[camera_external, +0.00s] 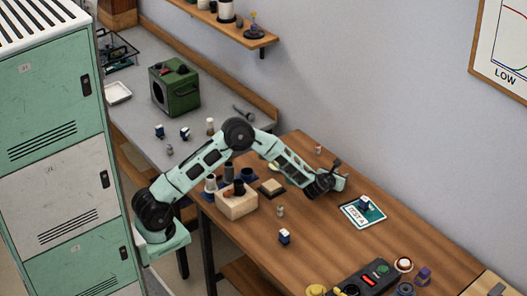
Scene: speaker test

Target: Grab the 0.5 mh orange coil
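No coil can be identified as the 0.5 mh orange one, as labels are too small to read. A round orange-brown piece with a pale rim (403,264) lies at the right front of the wooden table (330,235). My gripper (338,180) is above the right back part of the table, left of the test card, apart from both round pieces. Its fingers are too small to tell whether they are open or shut.
A black control box (362,283) with a red display is at the front, near a yellow piece (316,290) and a purple piece (423,276). A blue-and-white block (364,203) stands on the test card (352,215). A wooden holder (237,207) is below my arm.

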